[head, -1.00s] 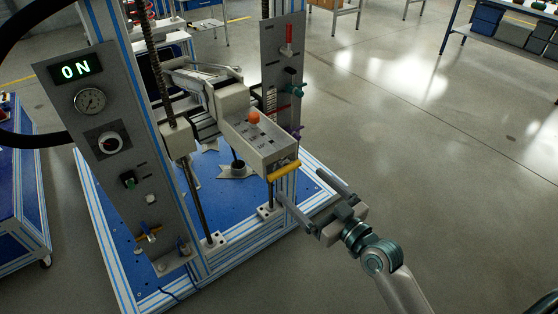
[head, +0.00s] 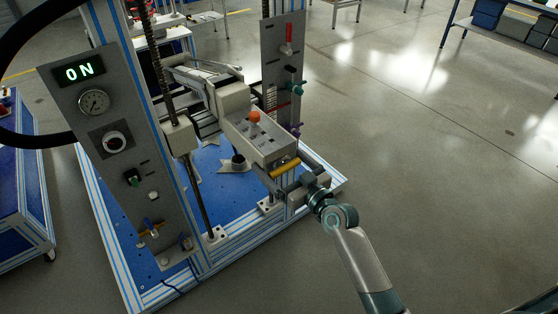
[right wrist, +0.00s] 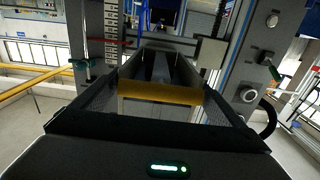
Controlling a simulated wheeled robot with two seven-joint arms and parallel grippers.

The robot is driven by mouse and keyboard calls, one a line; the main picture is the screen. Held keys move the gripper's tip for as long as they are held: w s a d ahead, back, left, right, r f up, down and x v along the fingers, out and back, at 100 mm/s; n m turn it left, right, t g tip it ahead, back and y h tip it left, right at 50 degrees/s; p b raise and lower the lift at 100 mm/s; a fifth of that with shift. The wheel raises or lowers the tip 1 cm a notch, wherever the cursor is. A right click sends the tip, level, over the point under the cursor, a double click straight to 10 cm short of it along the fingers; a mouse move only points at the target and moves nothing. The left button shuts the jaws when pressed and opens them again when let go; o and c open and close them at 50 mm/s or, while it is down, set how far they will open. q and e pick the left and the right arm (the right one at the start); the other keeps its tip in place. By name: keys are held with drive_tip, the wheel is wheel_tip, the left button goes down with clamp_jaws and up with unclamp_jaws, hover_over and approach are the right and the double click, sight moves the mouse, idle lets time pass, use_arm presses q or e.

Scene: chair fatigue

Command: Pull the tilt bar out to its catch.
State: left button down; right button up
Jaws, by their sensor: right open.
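The tilt bar appears to be the yellow bar (head: 285,167) on the front end of the grey box (head: 262,138) with the orange knob. My right gripper (head: 280,163) is open, with its fingers reaching toward the box on either side of the bar. In the right wrist view the yellow bar (right wrist: 160,92) lies crosswise between the two open fingers (right wrist: 158,98), with a gap to the gripper body. I cannot tell whether either finger touches it. My left gripper is not in view.
The test frame (head: 110,245) stands around the box, with a blue base plate below. A left panel (head: 125,150) carries a lit ON display, a gauge and knobs. A right panel (head: 284,75) carries a red lever and teal and purple handles. Floor to the right is clear.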

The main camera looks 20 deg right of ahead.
drive_tip(key=c, duration=1.4)
drive_tip(key=p+v, duration=0.1)
drive_tip(key=v, duration=1)
drive_tip(key=shift+s, duration=0.15)
